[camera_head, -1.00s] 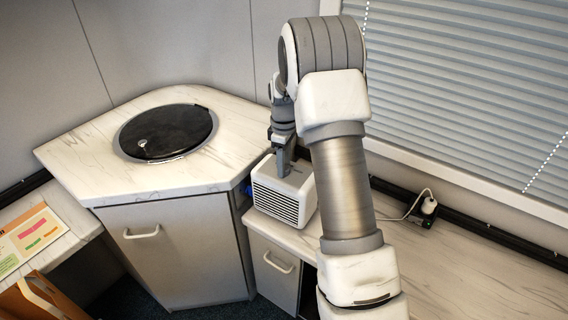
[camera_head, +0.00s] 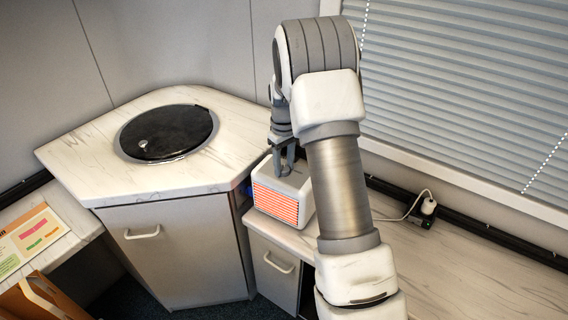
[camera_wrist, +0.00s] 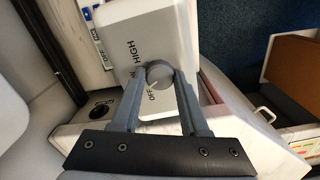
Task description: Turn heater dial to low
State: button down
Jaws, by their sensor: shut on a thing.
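The small white heater (camera_head: 300,206) stands on the counter, and its front grille (camera_head: 275,206) glows orange-red. In the wrist view, the heater's top (camera_wrist: 148,30) carries a round grey dial (camera_wrist: 159,73), with HIGH and OFF printed beside it. A label between these is mostly hidden by a finger. My gripper (camera_wrist: 160,77) points down with one finger on each side of the dial and is shut on it; it also shows above the heater in the head view (camera_head: 284,168). I cannot tell exactly which mark the dial's pointer faces.
A taller corner cabinet (camera_head: 66,160) with a round black lid (camera_head: 167,132) stands left of the heater. A plugged-in socket (camera_head: 428,208) with a white cable and the window blinds (camera_head: 470,80) are on the right. The counter (camera_head: 440,280) right of my arm is clear.

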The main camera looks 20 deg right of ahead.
aim_at(284, 168)
jog(key=m, duration=0.5)
dwell(0.5)
jog(key=shift+c, duration=2)
grip_release()
notch_tip(284, 168, up, 17)
jog(key=p, duration=0.1)
jog(key=shift+r+p, duration=0.2)
jog(key=shift+p, duration=0.2)
